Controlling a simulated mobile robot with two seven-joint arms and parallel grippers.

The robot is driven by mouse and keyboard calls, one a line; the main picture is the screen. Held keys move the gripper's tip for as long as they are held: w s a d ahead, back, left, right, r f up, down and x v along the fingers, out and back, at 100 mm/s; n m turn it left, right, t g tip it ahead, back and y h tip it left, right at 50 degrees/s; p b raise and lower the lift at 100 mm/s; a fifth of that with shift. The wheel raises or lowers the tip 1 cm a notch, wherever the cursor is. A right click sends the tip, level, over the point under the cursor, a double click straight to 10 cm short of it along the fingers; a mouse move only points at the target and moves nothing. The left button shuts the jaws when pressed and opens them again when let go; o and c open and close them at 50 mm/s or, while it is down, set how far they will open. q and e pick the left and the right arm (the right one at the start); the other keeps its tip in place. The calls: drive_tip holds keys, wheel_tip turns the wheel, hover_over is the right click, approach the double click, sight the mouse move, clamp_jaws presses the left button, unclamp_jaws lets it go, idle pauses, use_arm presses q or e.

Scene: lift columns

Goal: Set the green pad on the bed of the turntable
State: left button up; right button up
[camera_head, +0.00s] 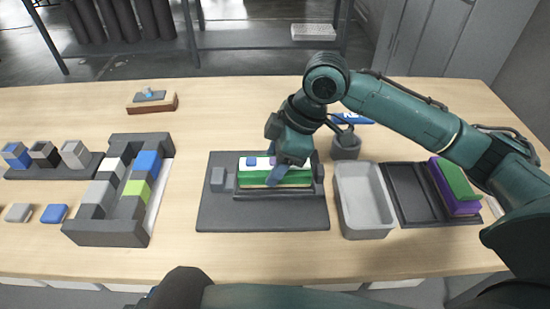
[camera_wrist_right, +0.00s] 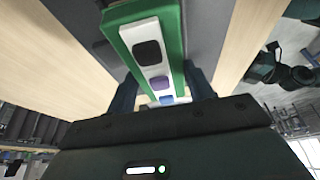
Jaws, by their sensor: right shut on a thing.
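The green pad (camera_head: 297,178) is a long block with a white strip on top carrying small dark and purple squares. In the right wrist view the green pad (camera_wrist_right: 119,38) lies between my fingers. My right gripper (camera_head: 283,165) points down and is shut on it. The pad is over the dark grey bed (camera_head: 285,195) of the turntable (camera_head: 262,218), lined up lengthwise with it; whether it rests on the bed or hangs just above is hard to tell. My left gripper is not seen.
A light grey tray (camera_head: 365,225) stands right of the turntable. Beyond it a dark tray (camera_head: 405,190) has a purple block (camera_head: 440,178) with a flat green top. A dark rack (camera_head: 112,233) with colored blocks stands left. A dark cup (camera_head: 346,146) is behind the arm.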

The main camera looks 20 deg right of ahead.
drive_tip(key=shift+f+p, duration=0.2)
drive_tip(key=shift+p, duration=0.25)
idle(0.3)
drive_tip(key=o, duration=1.6)
